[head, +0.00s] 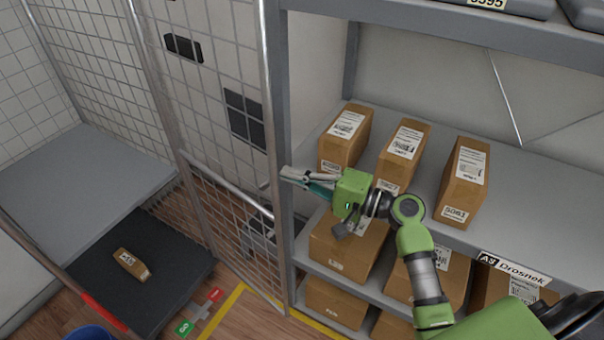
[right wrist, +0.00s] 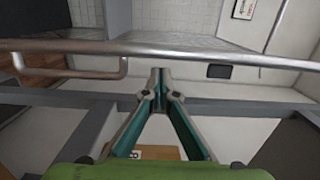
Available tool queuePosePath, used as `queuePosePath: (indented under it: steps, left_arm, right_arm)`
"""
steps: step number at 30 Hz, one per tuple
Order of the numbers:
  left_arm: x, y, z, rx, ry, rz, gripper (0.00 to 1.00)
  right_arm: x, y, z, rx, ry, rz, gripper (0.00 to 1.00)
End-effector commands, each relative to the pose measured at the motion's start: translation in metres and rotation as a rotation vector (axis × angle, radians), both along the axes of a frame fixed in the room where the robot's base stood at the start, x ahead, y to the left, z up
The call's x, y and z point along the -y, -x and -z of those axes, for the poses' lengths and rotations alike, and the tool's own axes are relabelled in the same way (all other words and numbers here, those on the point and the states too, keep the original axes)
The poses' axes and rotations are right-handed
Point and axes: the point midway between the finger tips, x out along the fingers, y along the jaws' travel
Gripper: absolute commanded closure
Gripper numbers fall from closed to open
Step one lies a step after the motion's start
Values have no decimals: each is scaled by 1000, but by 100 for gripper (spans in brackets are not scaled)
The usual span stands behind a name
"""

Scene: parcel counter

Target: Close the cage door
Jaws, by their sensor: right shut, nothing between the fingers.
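The cage door (head: 228,118) is a wire-mesh panel in a grey tube frame, left of the shelf rack. Its near edge stands close beside the rack's corner post, and the side of the cage in front of the dark platform looks open. My right gripper (head: 284,174) is shut and empty, with its fingertips at the door's edge tube. In the right wrist view, the shut fingertips (right wrist: 160,75) are just below a long grey tube (right wrist: 215,55) with a bent handle bar (right wrist: 95,74). I cannot tell whether they touch it. My left gripper is out of view.
The rack (head: 390,238) at right holds several brown parcels (head: 398,152) close to my right arm. A small parcel (head: 131,264) lies on the dark platform (head: 185,243) at left. Red and green markers (head: 200,310) are on the floor by a yellow line.

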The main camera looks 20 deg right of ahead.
Motion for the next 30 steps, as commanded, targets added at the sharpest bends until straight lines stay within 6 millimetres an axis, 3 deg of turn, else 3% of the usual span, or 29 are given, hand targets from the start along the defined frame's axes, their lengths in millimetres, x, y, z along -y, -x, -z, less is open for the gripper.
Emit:
queuePosePath:
  steps: [3, 10, 25, 30]
  left_arm:
    - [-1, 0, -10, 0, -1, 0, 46]
    - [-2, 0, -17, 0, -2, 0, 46]
    - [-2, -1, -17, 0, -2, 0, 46]
    - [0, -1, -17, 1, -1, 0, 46]
  right_arm:
    - [-16, -18, -4, 0, -3, 0, 100]
    - [-34, -38, -1, -1, -1, 0, 100]
    - [-39, -42, 1, -1, 2, 2, 100]
    - [-51, -42, 1, -1, -1, 13, 100]
